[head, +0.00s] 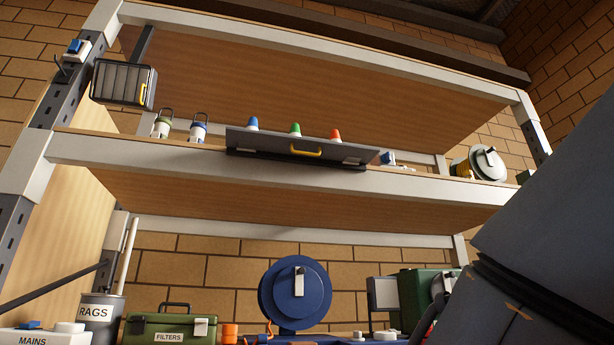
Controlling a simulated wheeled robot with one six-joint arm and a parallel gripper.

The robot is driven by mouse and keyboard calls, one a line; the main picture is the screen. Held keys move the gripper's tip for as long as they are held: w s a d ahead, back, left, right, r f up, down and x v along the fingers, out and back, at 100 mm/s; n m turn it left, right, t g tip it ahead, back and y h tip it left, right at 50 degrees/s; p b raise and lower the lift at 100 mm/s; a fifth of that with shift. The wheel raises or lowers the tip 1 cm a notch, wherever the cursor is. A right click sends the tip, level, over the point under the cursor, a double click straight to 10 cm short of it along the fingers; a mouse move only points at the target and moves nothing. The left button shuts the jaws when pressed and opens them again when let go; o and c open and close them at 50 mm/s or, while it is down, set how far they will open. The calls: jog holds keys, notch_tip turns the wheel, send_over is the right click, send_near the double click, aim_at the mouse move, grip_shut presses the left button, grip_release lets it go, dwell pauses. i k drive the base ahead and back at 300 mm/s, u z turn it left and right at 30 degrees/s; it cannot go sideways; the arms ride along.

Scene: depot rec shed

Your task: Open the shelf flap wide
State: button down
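The shelf flap (275,143) is a wide dark grey panel at the front edge of the middle shelf, in the head view. A yellow handle (307,152) is fixed on its face, a little right of the middle. A black strip runs along the shelf edge below the panel. The tops of a blue, a green and an orange cap (295,129) show above the flap's upper edge; their lower parts are hidden behind it. How far the flap is tilted is hard to tell from this low angle. My gripper is not in view, and nothing visible touches the flap.
The middle shelf (110,151) also bears two lanterns (198,129) on the left and a cable reel (480,163) on the right. A barred lamp (123,83) hangs upper left. Below stand a green filters box (170,328) and a blue reel (294,293). My arm covers the lower right.

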aim_at(244, 140)
jog(key=k, duration=0.85)
jog(key=u, duration=0.75)
jog(key=i, duration=0.55)
jog(key=u, duration=0.55)
jog(key=i, duration=0.65)
jog(key=z, duration=0.75)
jog(key=i, duration=0.55)
jog(key=z, duration=0.7)
